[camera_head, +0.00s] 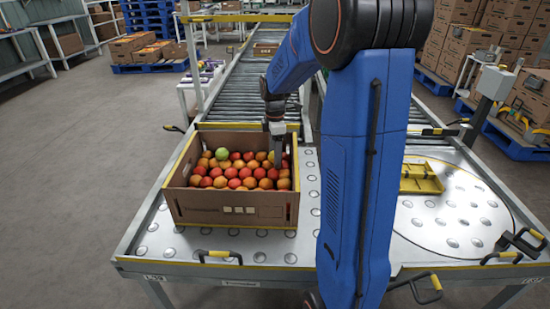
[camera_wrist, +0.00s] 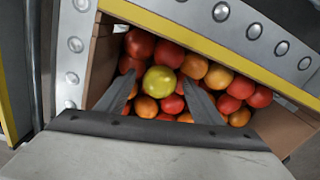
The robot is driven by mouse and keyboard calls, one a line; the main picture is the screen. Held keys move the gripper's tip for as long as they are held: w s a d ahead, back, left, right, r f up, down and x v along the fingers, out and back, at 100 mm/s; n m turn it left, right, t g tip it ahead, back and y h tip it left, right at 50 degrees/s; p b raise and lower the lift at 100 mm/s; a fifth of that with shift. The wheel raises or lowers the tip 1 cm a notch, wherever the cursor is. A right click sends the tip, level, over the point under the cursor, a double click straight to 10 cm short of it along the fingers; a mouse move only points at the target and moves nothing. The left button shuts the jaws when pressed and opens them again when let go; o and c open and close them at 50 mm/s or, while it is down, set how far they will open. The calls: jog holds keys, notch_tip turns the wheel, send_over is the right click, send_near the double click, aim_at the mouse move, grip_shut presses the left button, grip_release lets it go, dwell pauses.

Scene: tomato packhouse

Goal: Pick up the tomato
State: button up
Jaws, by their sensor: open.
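Many red and orange tomatoes lie in an open cardboard crate (camera_head: 228,207) on the ball-transfer table. One yellow-green tomato (camera_head: 222,154) lies among them toward the back left of the crate. In the wrist view a yellow-green tomato (camera_wrist: 160,81) sits between the two fingers, with red tomatoes (camera_wrist: 140,43) and orange tomatoes around it. My gripper (camera_head: 277,155) points down at the right side of the crate. In the wrist view my gripper (camera_wrist: 162,92) is open, its fingers spread either side of the yellow-green tomato. I cannot tell whether they touch it.
A roller conveyor (camera_head: 250,85) runs back behind the crate. A yellow tray (camera_head: 421,177) sits on the round turntable plate (camera_head: 450,215) at right. Yellow-black handles (camera_head: 219,254) stick out at the table's front edge. Table surface in front of the crate is clear.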

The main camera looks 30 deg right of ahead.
jog(key=c, duration=0.8)
jog(key=shift+r, duration=0.1)
jog(key=shift+c, duration=0.2)
